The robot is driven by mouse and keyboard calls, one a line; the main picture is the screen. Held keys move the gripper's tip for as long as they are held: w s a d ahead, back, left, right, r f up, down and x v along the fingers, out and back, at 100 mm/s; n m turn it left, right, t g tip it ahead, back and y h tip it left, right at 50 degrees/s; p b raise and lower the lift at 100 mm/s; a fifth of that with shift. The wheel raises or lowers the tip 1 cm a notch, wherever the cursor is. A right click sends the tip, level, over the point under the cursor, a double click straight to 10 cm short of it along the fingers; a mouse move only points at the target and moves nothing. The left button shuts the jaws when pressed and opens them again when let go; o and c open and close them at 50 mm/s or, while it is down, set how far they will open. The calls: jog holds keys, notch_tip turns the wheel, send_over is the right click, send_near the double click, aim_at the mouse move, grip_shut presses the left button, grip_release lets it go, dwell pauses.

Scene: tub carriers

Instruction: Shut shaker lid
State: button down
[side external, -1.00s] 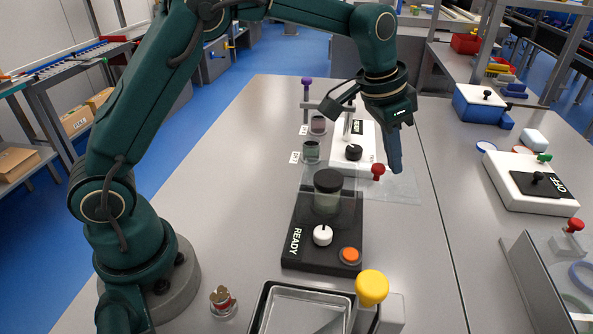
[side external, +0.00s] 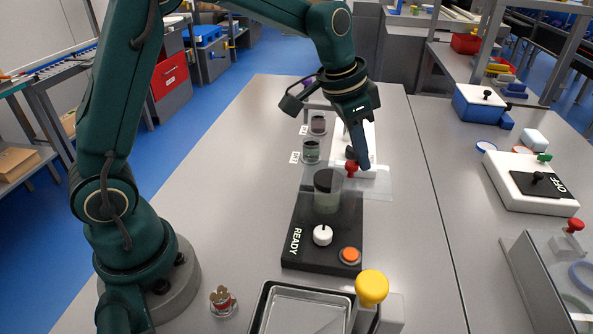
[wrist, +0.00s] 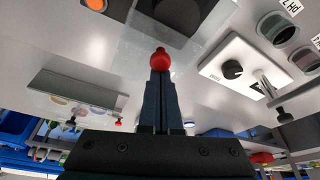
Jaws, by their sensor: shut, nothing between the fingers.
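The black shaker (side external: 306,249) marked READY stands mid-table, with a white dial (side external: 322,235), an orange button (side external: 350,255) and a dark-topped clear jar (side external: 327,198) on it. A clear lid panel (side external: 380,187) with a red knob (side external: 352,169) lies at its far end, reaching past it to the right; its exact edges and tilt are hard to see. My gripper (side external: 363,164) is shut and empty, pointing down, with its fingertips right beside the knob on its right side. In the wrist view the red knob (wrist: 161,60) appears at the fingertips; contact looks likely but is unclear.
Behind the lid stands a white device (side external: 369,140) with a black knob, and two small jars (side external: 311,150) are to its left. A metal tray (side external: 305,312) and a yellow knob (side external: 372,288) are in front.

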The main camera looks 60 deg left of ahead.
aim_at(335, 170)
jog(key=s+a, duration=0.3)
jog(key=shift+s+a, duration=0.4)
jog(key=shift+s+a+f, duration=0.1)
jog(key=shift+s+a, duration=0.15)
jog(key=shift+s, duration=0.15)
